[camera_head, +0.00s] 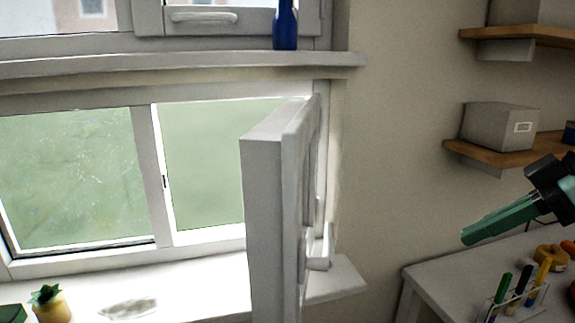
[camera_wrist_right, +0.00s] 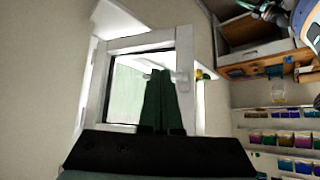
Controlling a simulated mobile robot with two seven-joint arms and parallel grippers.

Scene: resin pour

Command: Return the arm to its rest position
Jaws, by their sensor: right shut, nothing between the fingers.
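My right gripper (camera_head: 468,236) comes in from the right edge in the head view, with green fingers pointing left. It is shut and empty, in the air above the white table (camera_head: 425,277) in the lower right corner. In the right wrist view my right gripper (camera_wrist_right: 160,75) shows its two fingers together, in front of the window frame (camera_wrist_right: 97,92). Nothing is between them. My left gripper is not in view.
An open white casement (camera_head: 262,190) juts into the room. A rack of coloured markers (camera_head: 505,300) and a tape roll (camera_head: 552,257) are on the table. Wooden shelves (camera_head: 487,158) with a grey box (camera_head: 490,125) hang above. A small potted plant (camera_head: 50,305) is on the sill.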

